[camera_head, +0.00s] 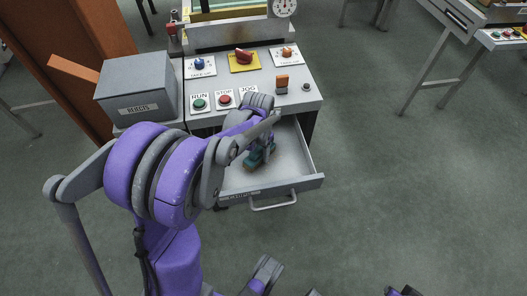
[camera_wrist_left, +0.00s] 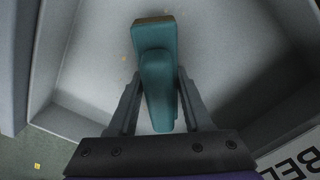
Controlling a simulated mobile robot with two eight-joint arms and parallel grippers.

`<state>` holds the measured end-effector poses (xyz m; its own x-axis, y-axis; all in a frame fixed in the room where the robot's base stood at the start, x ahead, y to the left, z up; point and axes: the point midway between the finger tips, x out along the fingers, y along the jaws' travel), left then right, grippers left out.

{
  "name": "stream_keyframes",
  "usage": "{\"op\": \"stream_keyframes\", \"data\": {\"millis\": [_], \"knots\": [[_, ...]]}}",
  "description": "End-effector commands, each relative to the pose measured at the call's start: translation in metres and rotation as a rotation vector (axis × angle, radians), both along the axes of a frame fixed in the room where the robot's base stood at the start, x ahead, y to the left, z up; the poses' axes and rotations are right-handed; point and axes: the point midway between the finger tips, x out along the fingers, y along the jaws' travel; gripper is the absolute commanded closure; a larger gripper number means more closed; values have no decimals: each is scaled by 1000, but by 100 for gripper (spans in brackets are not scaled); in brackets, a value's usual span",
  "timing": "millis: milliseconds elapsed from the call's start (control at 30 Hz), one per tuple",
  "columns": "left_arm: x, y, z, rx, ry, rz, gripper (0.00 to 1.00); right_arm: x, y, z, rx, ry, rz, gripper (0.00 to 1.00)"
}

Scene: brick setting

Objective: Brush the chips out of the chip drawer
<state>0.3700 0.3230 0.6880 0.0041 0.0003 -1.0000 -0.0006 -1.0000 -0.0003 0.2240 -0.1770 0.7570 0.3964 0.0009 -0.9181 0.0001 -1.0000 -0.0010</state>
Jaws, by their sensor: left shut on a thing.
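The chip drawer (camera_head: 293,160) is pulled open at the front of the grey machine. My left gripper (camera_head: 262,143) is inside the drawer and shut on a teal brush (camera_head: 257,160). In the left wrist view the brush (camera_wrist_left: 155,65) sits between both fingers, with a brown edge at its far end. It is over the pale drawer floor (camera_wrist_left: 90,60); I cannot tell if it touches. A tiny tan speck, perhaps a chip (camera_wrist_left: 123,57), lies left of the brush. My arm hides the drawer's left part. Purple and grey parts of mine show at the bottom edge; the right gripper's jaws are unclear.
The control panel (camera_head: 262,90) with buttons and knobs stands just behind the drawer. A grey box (camera_head: 138,88) is at its left, beside a brown upright (camera_head: 85,40). A yellow speck (camera_wrist_left: 37,166) lies on the green floor outside.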

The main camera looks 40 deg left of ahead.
Motion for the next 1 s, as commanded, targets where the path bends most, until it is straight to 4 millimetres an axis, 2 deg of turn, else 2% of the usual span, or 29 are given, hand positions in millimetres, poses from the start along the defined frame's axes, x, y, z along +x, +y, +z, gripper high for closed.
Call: {"op": "stream_keyframes", "data": {"millis": [500, 767, 1000], "knots": [[-24, -26, 1, 1, 5, 0, 100, 0, 0, 4, 0, -1, 0, 100], [-30, -33, 0, 1, 4, -1, 100, 0, 0, 4, 0, -2, 0, 100], [-44, -49, -2, 0, 4, -1, 100, 0, 0, 5, 0, -2, 0, 100]]}}
